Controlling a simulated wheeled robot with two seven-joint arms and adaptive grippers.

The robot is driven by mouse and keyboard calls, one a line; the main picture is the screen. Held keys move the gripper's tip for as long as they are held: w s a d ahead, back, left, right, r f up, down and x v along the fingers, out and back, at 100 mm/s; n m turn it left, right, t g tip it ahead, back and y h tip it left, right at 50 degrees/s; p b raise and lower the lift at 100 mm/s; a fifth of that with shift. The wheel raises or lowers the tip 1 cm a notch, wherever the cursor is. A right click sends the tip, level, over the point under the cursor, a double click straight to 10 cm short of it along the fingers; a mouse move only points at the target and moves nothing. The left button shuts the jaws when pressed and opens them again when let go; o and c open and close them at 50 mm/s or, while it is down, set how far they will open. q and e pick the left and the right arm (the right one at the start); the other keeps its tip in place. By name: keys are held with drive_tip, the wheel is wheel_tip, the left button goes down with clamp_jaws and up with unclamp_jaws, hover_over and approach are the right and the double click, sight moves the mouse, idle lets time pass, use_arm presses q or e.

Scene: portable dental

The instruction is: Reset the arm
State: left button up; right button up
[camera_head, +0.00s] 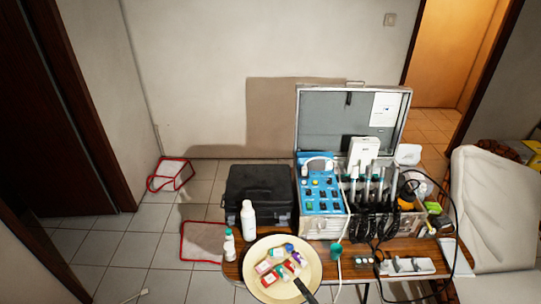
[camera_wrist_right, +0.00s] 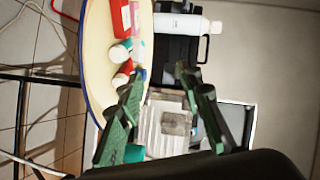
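My right gripper (camera_head: 303,287) shows as a dark piece at the bottom of the head view, over the lower right rim of the round cream tray (camera_head: 262,250). In the right wrist view its two green fingers (camera_wrist_right: 163,80) are spread apart with nothing visible between the tips. The tray (camera_wrist_right: 98,75) lies beside the left finger in that view. I cannot tell how high the gripper is above the table. My left arm and gripper are not in the head view.
The tray holds several small bottles and boxes. A white bottle (camera_head: 248,218), a black case (camera_head: 258,190) and an open dental unit (camera_head: 321,205) with hanging handpieces and cords crowd the wooden table (camera_head: 347,262). A white chair (camera_head: 492,205) stands at right. Open floor (camera_head: 130,250) lies left.

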drive_tip(key=s+d+f+n+g+h, duration=0.3)
drive_tip(key=s+d+n+g+h, duration=0.15)
drive_tip(key=s+d, duration=0.85)
drive_tip(key=s+d+f+n+g+h, duration=0.2)
drive_tip(key=s+d+n+g+h, duration=0.3)
drive_tip(key=s+d, duration=0.85)
drive_tip(key=s+a+f+g+y, duration=0.1)
drive_tip(key=s+a+f, duration=0.1)
drive_tip(key=f, duration=1.3)
drive_tip(key=s+a+f+g, duration=0.2)
drive_tip(key=s+f, duration=0.1)
drive_tip(key=f, duration=1.2)
drive_tip(key=s+f, duration=1.6)
drive_tip(key=s, duration=0.2)
drive_tip(key=shift+s+f+n+g, duration=0.2)
drive_tip(key=shift+s+n+g, duration=0.15)
drive_tip(key=shift+s, duration=0.05)
drive_tip(key=shift+y, duration=0.25)
